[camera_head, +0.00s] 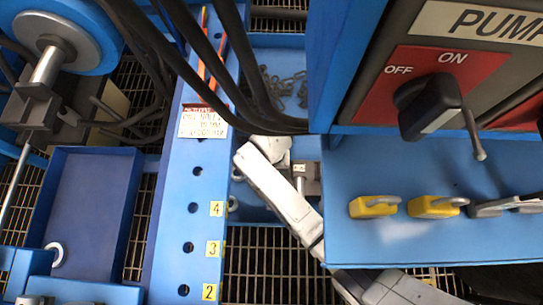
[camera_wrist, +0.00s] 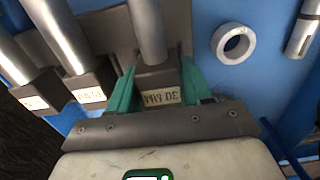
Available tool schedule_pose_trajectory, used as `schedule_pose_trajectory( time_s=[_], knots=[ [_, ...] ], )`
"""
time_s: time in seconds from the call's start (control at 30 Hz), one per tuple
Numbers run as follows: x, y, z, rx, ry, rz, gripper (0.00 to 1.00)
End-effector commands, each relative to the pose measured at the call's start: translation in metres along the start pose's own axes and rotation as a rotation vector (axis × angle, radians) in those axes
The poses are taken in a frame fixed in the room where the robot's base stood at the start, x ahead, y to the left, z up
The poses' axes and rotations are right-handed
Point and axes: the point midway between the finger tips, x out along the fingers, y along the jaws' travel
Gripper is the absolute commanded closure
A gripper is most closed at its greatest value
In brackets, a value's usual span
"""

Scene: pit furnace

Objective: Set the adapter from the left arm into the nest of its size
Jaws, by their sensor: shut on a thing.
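In the wrist view, my gripper (camera_wrist: 157,76) has its green fingers on either side of a dark grey block (camera_wrist: 150,80) with a pale label and a silver cylinder rising from it. The label is upside down and seems to begin with 30. The fingers are shut on this block. Two similar labelled blocks (camera_wrist: 88,88) (camera_wrist: 38,88) with silver cylinders stand to its left. I cannot tell whether the held block is loose or seated. In the head view, my pale arm crosses the middle; my fingertips cannot be made out there.
A light grey ring (camera_wrist: 233,41) lies at right in the wrist view. In the head view, a blue shelf (camera_head: 440,240) with yellow padlocks (camera_head: 374,207) and a pump switch (camera_head: 430,105) stand close right of my arm. A numbered blue beam (camera_head: 178,220) and black hoses are left.

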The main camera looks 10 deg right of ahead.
Motion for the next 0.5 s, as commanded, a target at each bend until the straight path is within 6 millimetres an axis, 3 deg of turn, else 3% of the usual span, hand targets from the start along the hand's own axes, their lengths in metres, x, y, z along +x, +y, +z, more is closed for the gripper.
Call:
schedule_pose_trajectory(
  time_s=[0.5],
  knots=[
    [0.002, -0.0007, -0.0014, 0.0, 0.003, -0.001, 1.0]
  ],
)
